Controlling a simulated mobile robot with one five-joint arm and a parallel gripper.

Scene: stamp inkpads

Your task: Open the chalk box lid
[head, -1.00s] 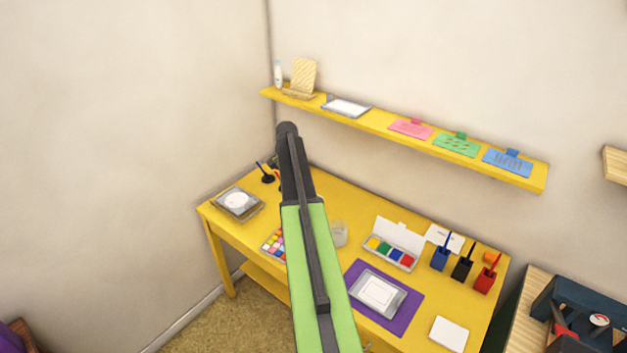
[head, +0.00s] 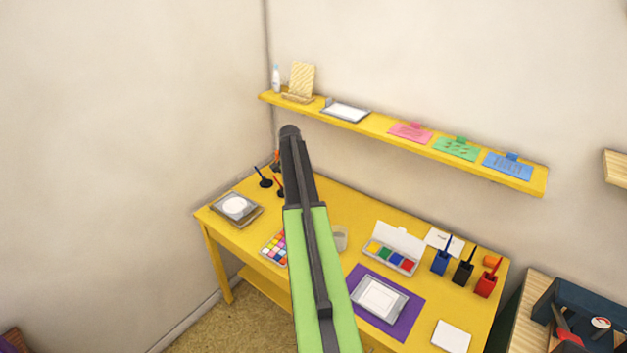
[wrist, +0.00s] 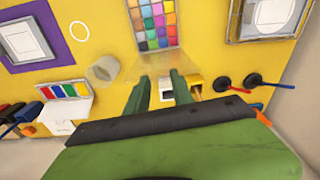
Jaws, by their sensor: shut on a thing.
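The chalk box (wrist: 154,22) shows in the wrist view as an open grid of coloured squares at the top centre. It also shows in the head view (head: 273,247), partly behind my arm. A clear, pale lid panel (wrist: 160,63) stands out from its near edge. My gripper (wrist: 160,82) has its two green fingers a little apart at the panel's near side, shut on the lid. In the head view my green and black arm hides the gripper and the lid.
A glass jar (wrist: 103,70) stands left of the fingers. A paint set (head: 391,256) and a purple mat (head: 404,322) lie farther right in the head view. A wall shelf (head: 400,138) hangs above.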

